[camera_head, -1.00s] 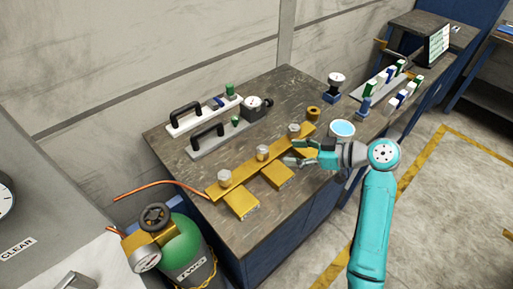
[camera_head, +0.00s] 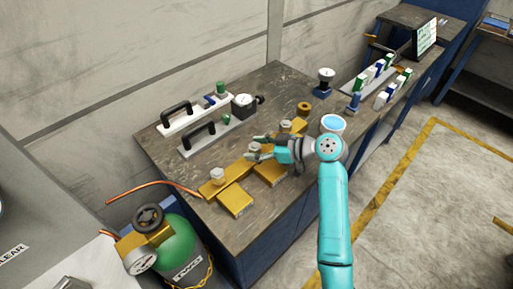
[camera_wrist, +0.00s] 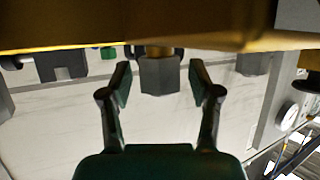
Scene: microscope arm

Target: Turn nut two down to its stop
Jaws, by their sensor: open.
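A brass manifold bar (camera_head: 238,168) lies across the bench with three grey hex nuts on it: a near-left nut (camera_head: 217,176), a middle nut (camera_head: 254,148) and a far-right nut (camera_head: 285,126). The middle one seems to be nut two; no label shows. My gripper (camera_head: 257,148) is open at the middle nut. In the wrist view, the middle nut (camera_wrist: 159,76) sits between the fingertips of my gripper (camera_wrist: 160,80), with a gap on each side. The wrist picture appears upside down, with the brass bar (camera_wrist: 220,28) along its top. How far down the nut sits is unclear.
A green cylinder (camera_head: 178,242) stands at the bench's left front.

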